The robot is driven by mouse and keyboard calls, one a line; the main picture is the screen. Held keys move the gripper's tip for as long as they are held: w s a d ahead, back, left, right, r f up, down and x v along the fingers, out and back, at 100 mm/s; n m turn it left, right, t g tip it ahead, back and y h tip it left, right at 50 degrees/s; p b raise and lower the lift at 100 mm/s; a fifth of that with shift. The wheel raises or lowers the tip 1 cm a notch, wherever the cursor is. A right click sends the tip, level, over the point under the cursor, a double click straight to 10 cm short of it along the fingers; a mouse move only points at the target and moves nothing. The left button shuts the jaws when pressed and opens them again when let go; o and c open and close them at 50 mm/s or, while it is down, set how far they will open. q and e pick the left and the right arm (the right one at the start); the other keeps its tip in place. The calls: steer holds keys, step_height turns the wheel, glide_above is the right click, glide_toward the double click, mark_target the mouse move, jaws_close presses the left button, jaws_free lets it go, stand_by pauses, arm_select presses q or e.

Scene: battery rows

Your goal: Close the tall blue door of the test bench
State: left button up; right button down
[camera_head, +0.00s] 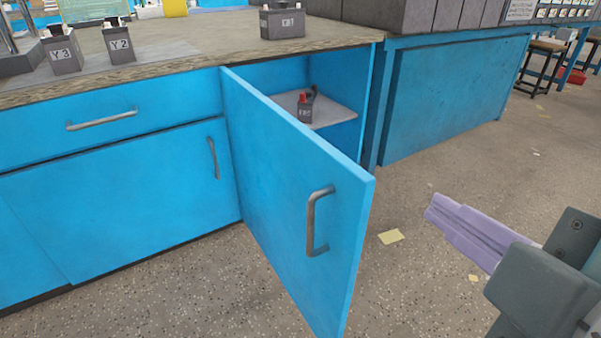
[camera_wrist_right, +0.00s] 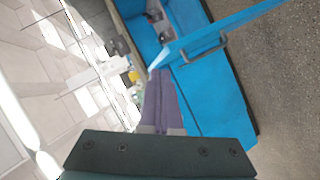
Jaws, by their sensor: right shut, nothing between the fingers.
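The tall blue door (camera_head: 275,175) of the test bench stands wide open in the head view, swung out toward me from the bench front. Its grey bar handle (camera_head: 312,222) is on the outer face near the free edge. The right wrist view shows the handle (camera_wrist_right: 205,49) and the pale door edge (camera_wrist_right: 235,23), tilted. My right gripper (camera_head: 431,208) is right of the door's free edge, apart from it. Its purple fingers (camera_wrist_right: 160,75) are shut with nothing between them. My left gripper is not in view.
A battery (camera_head: 305,107) sits on the shelf inside the open compartment. Other batteries, Y3 (camera_head: 62,55) and Y2 (camera_head: 119,44), stand on the worktop (camera_head: 170,58). A second blue bench (camera_head: 450,95) stands at right. The floor between door and gripper is open, with a yellow paper (camera_head: 391,236).

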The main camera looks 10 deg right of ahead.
mark_target(361, 212)
steer(key=a+f+n+t+y+b, duration=0.2)
steer(key=a+f+n+t+b, duration=0.3)
steer(key=f+b, duration=0.6)
steer(key=w+d+b, duration=0.1)
steer(key=w, duration=0.3)
steer(key=w+d+n+b, duration=0.1)
steer(key=w+b, duration=0.1)
steer(key=w, duration=0.1)
steer(key=w+d+r+n+g+b, duration=0.1)
steer(key=w+b, duration=0.1)
steer(key=w, duration=0.2)
steer(key=shift+w+r+y, duration=0.1)
steer(key=shift+w+y, duration=0.2)
steer(key=shift+w, duration=0.05)
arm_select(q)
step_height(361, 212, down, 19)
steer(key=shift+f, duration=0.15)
arm_select(e)
steer(key=shift+d, duration=0.1)
